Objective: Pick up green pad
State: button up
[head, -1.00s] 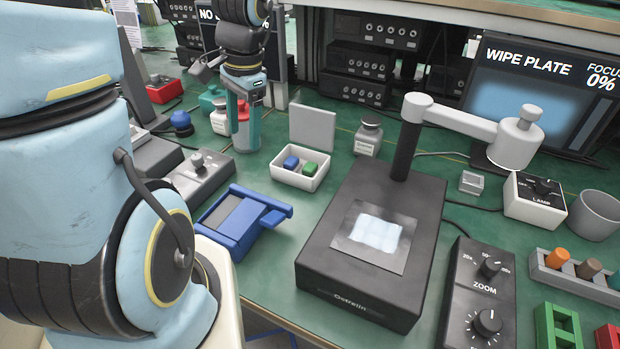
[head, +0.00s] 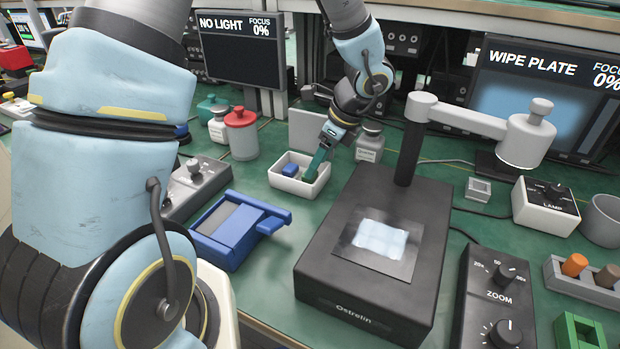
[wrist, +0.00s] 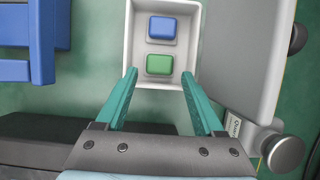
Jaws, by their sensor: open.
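The green pad (wrist: 159,65) lies in a small white tray (wrist: 133,30), beside a blue pad (wrist: 162,28). In the head view the blue pad (head: 290,170) shows in the tray (head: 284,184), while the green pad is hidden behind my gripper. My gripper (head: 312,175) reaches down over the tray's right part. In the wrist view its two teal fingers (wrist: 159,75) are open and apart, one to each side of the green pad's near edge. Nothing is held between them.
A black microscope base (head: 330,225) stands right of the tray, and a labelled jar (head: 370,145) behind it. A blue fixture (head: 232,232) lies front left. A grey plate (head: 304,128) stands upright behind the tray. A red-lidded canister (head: 241,135) stands left.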

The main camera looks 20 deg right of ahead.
jog(key=x, duration=0.4)
jog(key=shift+f, duration=0.1)
jog(key=shift+c, duration=0.2)
jog(key=c, duration=1)
